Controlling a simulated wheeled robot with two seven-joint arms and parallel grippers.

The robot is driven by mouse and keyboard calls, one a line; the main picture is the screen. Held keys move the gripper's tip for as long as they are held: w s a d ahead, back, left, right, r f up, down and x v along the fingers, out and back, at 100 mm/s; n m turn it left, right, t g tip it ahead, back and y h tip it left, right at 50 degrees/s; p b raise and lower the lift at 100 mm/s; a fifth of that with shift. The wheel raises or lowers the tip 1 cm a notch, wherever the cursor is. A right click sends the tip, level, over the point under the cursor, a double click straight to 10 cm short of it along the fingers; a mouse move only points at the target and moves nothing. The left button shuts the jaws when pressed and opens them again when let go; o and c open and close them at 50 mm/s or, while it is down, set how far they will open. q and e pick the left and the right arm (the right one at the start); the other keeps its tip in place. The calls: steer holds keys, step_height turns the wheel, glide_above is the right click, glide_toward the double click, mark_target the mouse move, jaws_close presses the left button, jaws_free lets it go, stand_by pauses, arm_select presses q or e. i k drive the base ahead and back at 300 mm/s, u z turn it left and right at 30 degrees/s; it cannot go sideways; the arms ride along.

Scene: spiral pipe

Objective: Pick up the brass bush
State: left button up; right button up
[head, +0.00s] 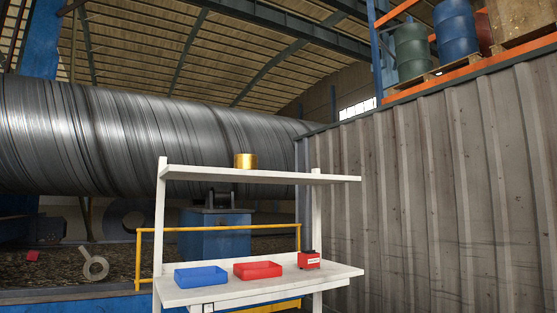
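The brass bush (246,161) is a short, shiny gold cylinder. It stands on the upper shelf (200,173) of a white workbench, near the middle of the shelf. Neither of my grippers shows in the head view.
The bench's lower top (220,293) holds a blue tray (201,277), a red tray (257,270) and a small red box (309,260). A yellow railing (139,262) and a large steel pipe (120,140) are behind. A corrugated wall (440,200) closes off the right.

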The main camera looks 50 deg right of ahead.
mark_target(246, 161)
steer(key=k, duration=0.4)
steer(key=z, duration=1.2)
